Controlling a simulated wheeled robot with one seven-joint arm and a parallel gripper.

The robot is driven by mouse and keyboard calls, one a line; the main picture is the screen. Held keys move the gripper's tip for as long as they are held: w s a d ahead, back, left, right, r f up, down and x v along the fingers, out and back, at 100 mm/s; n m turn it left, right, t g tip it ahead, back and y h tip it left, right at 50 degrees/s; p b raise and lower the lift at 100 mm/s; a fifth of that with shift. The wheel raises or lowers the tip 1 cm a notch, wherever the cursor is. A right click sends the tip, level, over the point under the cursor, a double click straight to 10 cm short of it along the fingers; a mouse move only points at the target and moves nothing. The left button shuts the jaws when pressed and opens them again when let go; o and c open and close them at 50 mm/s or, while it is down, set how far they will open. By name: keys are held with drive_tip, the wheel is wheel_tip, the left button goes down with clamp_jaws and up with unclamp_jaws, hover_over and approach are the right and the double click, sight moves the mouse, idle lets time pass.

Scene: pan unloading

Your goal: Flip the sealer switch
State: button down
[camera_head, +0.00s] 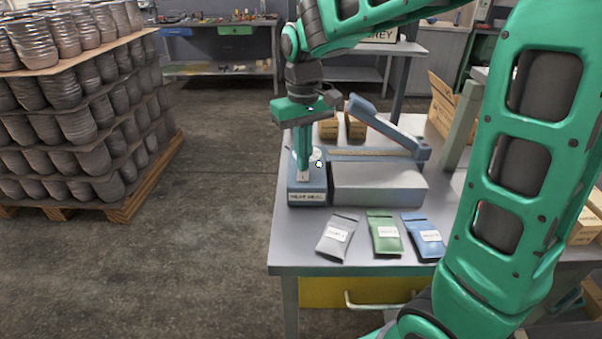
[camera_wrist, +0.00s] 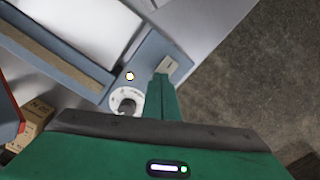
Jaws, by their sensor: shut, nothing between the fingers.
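The heat sealer stands on the table, with a blue control box (camera_head: 307,185) at its left end and a raised blue sealing arm (camera_head: 385,125). The box also shows in the wrist view (camera_wrist: 151,54). On its top are a pale switch plate (camera_wrist: 168,65), a lit lamp (camera_wrist: 130,76) and a white dial (camera_wrist: 126,99). My gripper (camera_head: 303,174) points down over the box, its fingers shut and empty. In the wrist view its fingertips (camera_wrist: 161,75) lie right beside the switch plate. Whether they touch the switch, and the switch's position, I cannot tell.
Grey, green (camera_head: 384,233) and blue pouches lie in front of the sealer's grey platform (camera_head: 380,184). Small cardboard boxes (camera_head: 355,127) stand behind it. A pallet of stacked metal pots (camera_head: 75,110) stands at the left, with open floor between.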

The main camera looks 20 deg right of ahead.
drive_tip(key=shift+f, duration=0.15)
wheel_tip(320, 180, up, 7)
idle(1.0)
idle(0.4)
